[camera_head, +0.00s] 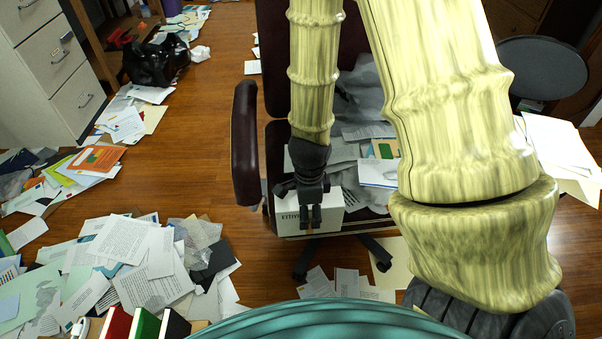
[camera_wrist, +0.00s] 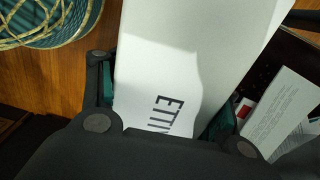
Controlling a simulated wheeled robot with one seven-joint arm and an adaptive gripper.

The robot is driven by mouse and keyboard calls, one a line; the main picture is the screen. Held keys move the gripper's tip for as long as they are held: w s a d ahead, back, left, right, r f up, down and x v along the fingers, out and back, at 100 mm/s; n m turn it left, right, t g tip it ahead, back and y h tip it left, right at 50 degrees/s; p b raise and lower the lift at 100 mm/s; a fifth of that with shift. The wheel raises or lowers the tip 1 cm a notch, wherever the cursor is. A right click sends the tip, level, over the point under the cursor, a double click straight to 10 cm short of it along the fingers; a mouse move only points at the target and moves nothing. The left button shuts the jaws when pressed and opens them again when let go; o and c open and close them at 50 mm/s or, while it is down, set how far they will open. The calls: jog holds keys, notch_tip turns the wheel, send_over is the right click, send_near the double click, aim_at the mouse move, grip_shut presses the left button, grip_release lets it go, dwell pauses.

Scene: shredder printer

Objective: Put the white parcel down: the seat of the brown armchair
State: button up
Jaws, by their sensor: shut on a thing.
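The white parcel (camera_head: 291,213) is a box with dark lettering. In the head view it is at the front left of the brown armchair's seat. My gripper (camera_head: 311,217) points down at it and is shut on it. In the wrist view the parcel (camera_wrist: 195,60) fills the middle between my two dark fingers (camera_wrist: 165,110). The brown armchair (camera_head: 245,150) shows its left armrest, backrest and part of its seat. My arm hides its right side. I cannot tell whether the parcel touches the seat or hangs just above it.
Papers and wrapped envelopes (camera_head: 378,172) cover much of the seat. Loose papers (camera_head: 140,260) litter the floor at left. White drawers (camera_head: 60,70) stand at far left, with a black bag (camera_head: 157,60) beside them. Bare floor (camera_head: 195,160) lies left of the chair.

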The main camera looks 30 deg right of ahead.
jog(key=shift+w+d+f+b, duration=0.4)
jog(key=shift+w+d+f, duration=0.6)
jog(key=shift+w, duration=1.15)
jog(key=shift+w+d+f+b, duration=0.5)
jog(key=shift+w+d, duration=0.9)
jog(key=shift+w, duration=0.75)
jog(key=shift+w+d+f+b, duration=0.3)
jog(key=shift+w+d+f, duration=0.75)
jog(key=shift+w, duration=1.1)
jog(key=o, duration=1.8)
jog(key=shift+d+r, duration=0.15)
jog(key=shift+o, duration=0.2)
jog(key=shift+r, duration=0.1)
notch_tip(320, 180, up, 12)
jog(key=p, duration=0.3)
